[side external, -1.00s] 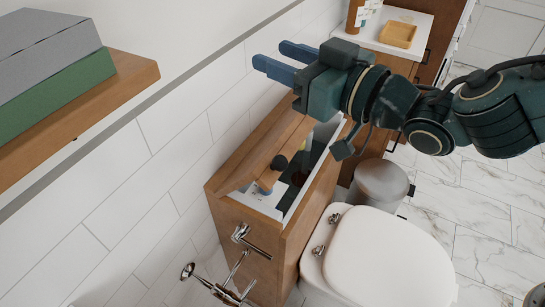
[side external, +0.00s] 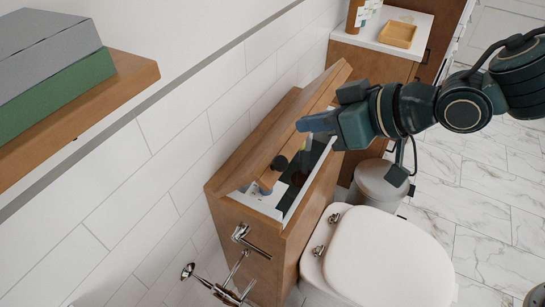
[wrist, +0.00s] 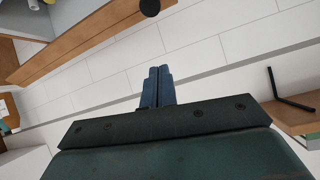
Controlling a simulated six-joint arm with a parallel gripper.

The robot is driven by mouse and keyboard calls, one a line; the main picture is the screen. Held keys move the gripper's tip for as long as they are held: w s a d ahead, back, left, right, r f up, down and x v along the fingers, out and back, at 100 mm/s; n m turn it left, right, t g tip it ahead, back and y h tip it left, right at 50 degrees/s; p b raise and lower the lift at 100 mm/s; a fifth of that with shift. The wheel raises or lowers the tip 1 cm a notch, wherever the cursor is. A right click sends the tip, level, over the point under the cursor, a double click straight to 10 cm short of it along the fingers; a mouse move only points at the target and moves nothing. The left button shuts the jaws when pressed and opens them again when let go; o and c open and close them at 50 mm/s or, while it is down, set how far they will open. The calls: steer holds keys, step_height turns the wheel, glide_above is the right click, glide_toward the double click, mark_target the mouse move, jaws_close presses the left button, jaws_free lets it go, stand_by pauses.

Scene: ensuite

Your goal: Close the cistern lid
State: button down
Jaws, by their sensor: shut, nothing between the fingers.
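The wooden cistern (side external: 284,255) stands against the tiled wall behind the toilet. Its wooden lid (side external: 262,145) is open, tilted up on the wall side, and the inside shows below it. In the wrist view, a wooden strip that looks like the lid (wrist: 85,45) crosses the upper left, with a black knob (wrist: 150,7) beside it. My gripper (side external: 303,124) is shut and empty at the lid's far part, on the room side above the opening. In the wrist view its blue fingers (wrist: 158,70) are together and point toward the wall. I cannot tell whether they touch the lid.
The white toilet seat (side external: 385,255) is in front of the cistern, and a grey bin (side external: 380,183) is beside it. A chrome fixture (side external: 240,262) is near the cistern's near end. A cabinet with a wooden tray (side external: 397,34) is behind. A shelf (side external: 125,80) is at left.

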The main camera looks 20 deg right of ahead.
glide_above(282, 158)
steer(key=w+a, duration=0.2)
steer(key=w, duration=0.1)
steer(key=shift+s+d+f, duration=0.1)
steer(key=shift+d+f, duration=0.05)
steer(key=shift+f, duration=2.5)
steer(key=shift+s+f, duration=0.15)
steer(key=shift+f, duration=0.1)
steer(key=shift+s+d+f, duration=0.4)
steer(key=shift+s+f, duration=0.1)
steer(key=shift+s, duration=0.1)
steer(key=shift+s+d+f, duration=0.4)
steer(key=shift+s+f, duration=0.05)
steer(key=shift+s, duration=0.15)
steer(key=shift+f, duration=0.1)
